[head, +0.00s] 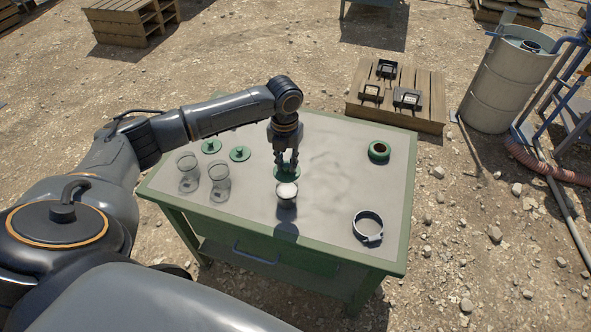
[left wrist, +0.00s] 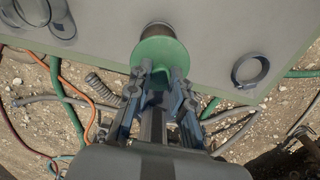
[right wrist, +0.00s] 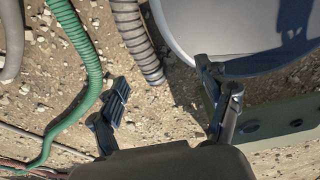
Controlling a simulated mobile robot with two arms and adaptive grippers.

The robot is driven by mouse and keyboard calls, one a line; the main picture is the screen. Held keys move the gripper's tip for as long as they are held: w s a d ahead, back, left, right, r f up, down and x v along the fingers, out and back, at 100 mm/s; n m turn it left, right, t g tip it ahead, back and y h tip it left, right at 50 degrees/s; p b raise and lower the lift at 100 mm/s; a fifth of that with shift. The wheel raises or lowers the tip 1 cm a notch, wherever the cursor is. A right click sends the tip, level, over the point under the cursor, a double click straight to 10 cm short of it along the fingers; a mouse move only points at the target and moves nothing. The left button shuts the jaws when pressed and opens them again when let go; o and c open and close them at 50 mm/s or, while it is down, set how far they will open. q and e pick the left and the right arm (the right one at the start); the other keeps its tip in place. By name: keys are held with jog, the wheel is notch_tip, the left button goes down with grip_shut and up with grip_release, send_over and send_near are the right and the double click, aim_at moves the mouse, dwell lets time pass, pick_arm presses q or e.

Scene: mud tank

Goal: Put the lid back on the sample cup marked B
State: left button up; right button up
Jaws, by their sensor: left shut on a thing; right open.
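My left gripper (head: 287,163) is shut on a green lid (head: 280,174), above and just behind a small cup (head: 287,200) with pale contents. In the left wrist view the lid (left wrist: 160,52) is between the fingertips (left wrist: 160,74) and partly covers the cup (left wrist: 158,27). I cannot tell whether lid and cup touch. Two clear, empty-looking cups (head: 188,176) (head: 220,184) stand at the table's left, with two green lids (head: 211,146) (head: 240,154) lying behind them. No letter is readable on any cup. My right gripper (right wrist: 164,90) is open and empty, away from the table.
The green-framed table (head: 330,220) has a grey top. A pallet (head: 425,105) and a drum (head: 507,85) stand beyond. Hoses (right wrist: 75,60) lie on the ground.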

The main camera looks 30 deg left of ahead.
aim_at(286, 174)
pick_arm(q)
jog(key=shift+a+f, duration=0.1)
jog(key=shift+f, duration=0.15)
jog(key=shift+w+a+f+b, duration=0.15)
jog(key=shift+f+b, duration=0.1)
jog(key=shift+b, duration=0.1)
jog(key=shift+a+f+b, duration=0.1)
jog(key=shift+f+b, duration=0.6)
notch_tip(286, 174, down, 3)
jog(key=b, duration=0.3)
jog(key=shift+r, duration=0.2)
jog(key=shift+f, duration=0.85)
pick_arm(e)
notch_tip(286, 174, down, 6)
jog(key=shift+w+a+r, duration=0.1)
jog(key=shift+a+r, duration=0.05)
jog(key=shift+r, duration=0.1)
jog(key=shift+w+a+r, duration=0.1)
jog(key=shift+a+r, duration=0.2)
jog(key=shift+r, duration=0.15)
pick_arm(q)
jog(key=shift+p, duration=0.6)
pick_arm(e)
jog(key=shift+d+r, duration=0.25)
jog(key=shift+r, duration=0.1)
